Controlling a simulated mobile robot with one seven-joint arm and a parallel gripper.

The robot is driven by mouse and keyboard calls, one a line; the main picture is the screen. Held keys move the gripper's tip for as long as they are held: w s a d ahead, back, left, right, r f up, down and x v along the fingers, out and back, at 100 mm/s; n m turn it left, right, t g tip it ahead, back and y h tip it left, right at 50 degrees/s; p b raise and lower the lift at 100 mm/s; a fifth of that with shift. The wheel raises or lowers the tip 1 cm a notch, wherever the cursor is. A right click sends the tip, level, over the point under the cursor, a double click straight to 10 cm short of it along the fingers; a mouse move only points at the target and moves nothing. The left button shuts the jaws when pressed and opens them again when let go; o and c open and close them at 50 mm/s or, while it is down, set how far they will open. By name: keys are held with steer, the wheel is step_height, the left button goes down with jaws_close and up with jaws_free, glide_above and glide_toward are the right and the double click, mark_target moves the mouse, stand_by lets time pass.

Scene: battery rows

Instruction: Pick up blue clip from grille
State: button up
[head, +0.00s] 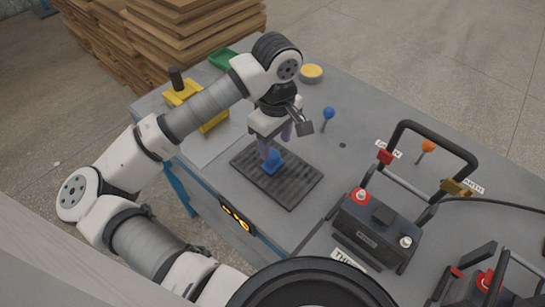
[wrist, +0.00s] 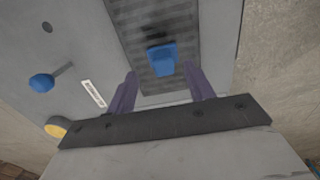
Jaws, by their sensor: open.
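The blue clip (head: 272,162) lies on the dark ribbed grille (head: 297,187), near its upper left part in the head view. In the wrist view the blue clip (wrist: 162,60) shows on the grille (wrist: 135,14), ahead of and between the fingers. My gripper (head: 276,150) is above the clip in the head view, pointing down. In the wrist view my gripper (wrist: 163,82) has its two purple fingers spread apart, with nothing held between them. The exact height gap to the clip is hard to tell.
A blue ball-topped pin (head: 328,113) stands right of my gripper. A yellow round pad (head: 311,73), green tray (head: 222,58) and yellow block (head: 182,92) are behind. A black battery (head: 372,232) with a handle frame stands at right. Bare grey table surrounds the grille.

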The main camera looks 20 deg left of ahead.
mark_target(272, 152)
steer(key=f, duration=0.1)
steer(key=f+p, duration=0.1)
steer(key=f, duration=0.2)
steer(key=shift+a+f+p, duration=0.3)
steer(key=shift+f, duration=0.1)
steer(key=shift+s, duration=0.1)
steer(key=shift+c, duration=0.3)
steer(key=c, duration=1)
